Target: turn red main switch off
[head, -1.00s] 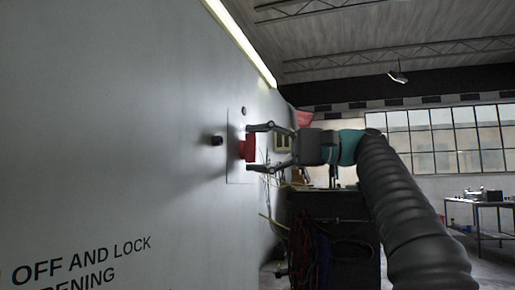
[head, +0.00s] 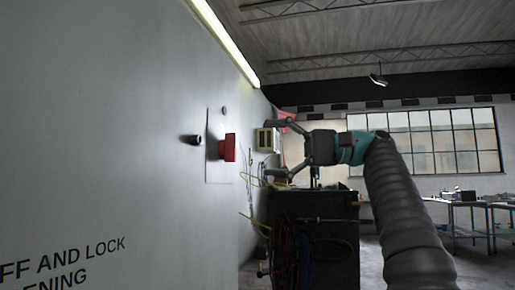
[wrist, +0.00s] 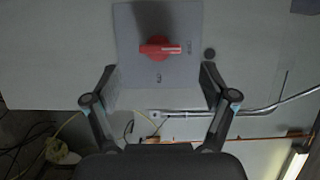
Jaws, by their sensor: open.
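The red main switch (head: 228,148) sits on a pale square plate (head: 215,170) on the large grey cabinet wall. In the wrist view the red handle (wrist: 160,49) lies crosswise, its narrow end toward a small mark at the right of the plate (wrist: 130,22). Another small mark is below the handle; both are too small to read surely. My gripper (head: 270,149) is open and empty, to the right of the switch and facing it, with a clear gap. In the wrist view my gripper (wrist: 160,78) has its two fingers spread either side, below the handle.
A black knob (head: 191,140) sticks out of the wall left of the plate. A dark cabinet (head: 325,225) with hanging cables stands below my gripper. Workbenches (head: 465,205) stand at the far right. The space right of the wall near the switch is open.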

